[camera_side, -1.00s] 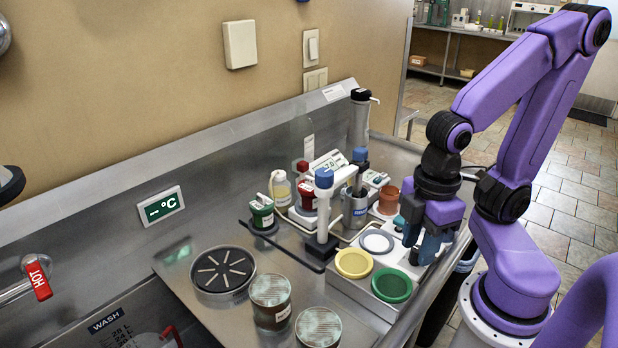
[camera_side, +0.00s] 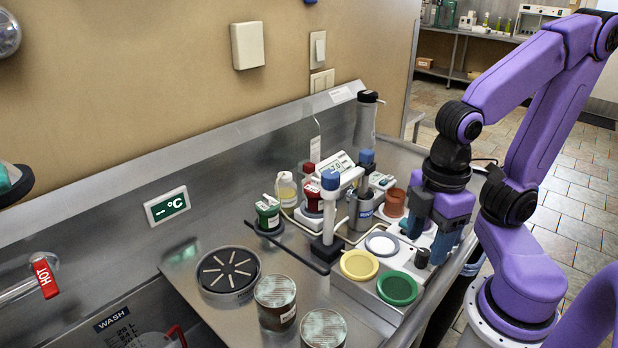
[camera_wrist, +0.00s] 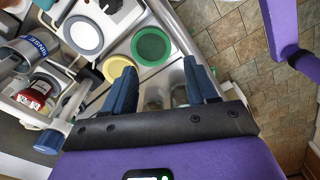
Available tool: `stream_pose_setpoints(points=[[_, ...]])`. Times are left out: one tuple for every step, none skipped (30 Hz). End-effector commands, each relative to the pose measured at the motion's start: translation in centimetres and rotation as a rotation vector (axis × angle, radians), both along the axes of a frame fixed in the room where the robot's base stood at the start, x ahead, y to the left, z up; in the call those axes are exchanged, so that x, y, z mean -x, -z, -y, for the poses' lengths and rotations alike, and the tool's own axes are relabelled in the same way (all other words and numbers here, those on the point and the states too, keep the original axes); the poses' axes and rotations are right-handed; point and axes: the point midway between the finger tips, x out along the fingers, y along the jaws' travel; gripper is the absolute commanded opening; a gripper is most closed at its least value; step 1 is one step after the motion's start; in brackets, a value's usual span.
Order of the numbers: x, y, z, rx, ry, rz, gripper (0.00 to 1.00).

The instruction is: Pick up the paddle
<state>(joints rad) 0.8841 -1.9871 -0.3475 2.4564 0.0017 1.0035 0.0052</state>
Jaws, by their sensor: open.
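I cannot single out the paddle for certain. A blue-topped handle (camera_side: 367,158) stands by the grey rinse cup (camera_side: 362,212) and may belong to it; its lower part is hidden. The rinse cup also shows at the left of the wrist view (camera_wrist: 18,52). My gripper (camera_side: 427,246) points down, open and empty, to the right of the cup, above the right edge of the work area. In the wrist view its two blue fingers (camera_wrist: 158,72) stand wide apart, with nothing between them, the green lid just beyond.
A yellow lid (camera_side: 359,265), a green lid (camera_side: 397,287) and a white-grey disc (camera_side: 381,245) sit on a pale block. A white post with a blue top (camera_side: 330,205) stands left of the cup. Jars and a round slotted drain (camera_side: 228,270) lie further left.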

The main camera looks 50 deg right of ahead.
Motion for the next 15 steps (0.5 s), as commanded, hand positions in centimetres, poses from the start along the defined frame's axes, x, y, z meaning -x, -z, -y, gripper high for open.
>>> stream_pose_setpoints(points=[[-0.1, -1.5, -0.1, -0.012, -0.001, 0.006, 0.57], [-0.1, -2.4, -0.2, -0.012, -0.001, 0.006, 0.57], [-0.1, -3.7, -0.2, -0.013, -0.002, 0.007, 0.57], [-0.1, -4.7, -0.1, -0.012, -0.002, 0.006, 0.57], [-0.1, -5.6, -0.2, -0.013, -0.003, 0.007, 0.57], [-0.1, -6.9, -0.2, -0.012, -0.003, 0.006, 0.57], [-0.1, -7.8, -0.2, -0.012, -0.002, 0.006, 0.57], [-0.1, -8.7, -0.2, -0.012, -0.003, 0.006, 0.57], [0.0, -9.8, -0.1, -0.01, -0.003, 0.005, 0.57], [-0.1, -10.6, -0.1, -0.01, -0.002, 0.005, 0.57], [-0.1, -11.4, -0.1, -0.009, -0.001, 0.005, 0.57], [0.0, -12.4, -0.1, -0.01, -0.002, 0.005, 0.57], [-0.2, -12.9, -0.2, -0.005, -0.003, 0.005, 0.57], [-1.0, -12.8, -0.5, 0.005, -0.008, 0.009, 0.57], [-1.8, -13.0, -0.9, 0.012, -0.017, 0.015, 0.57]])
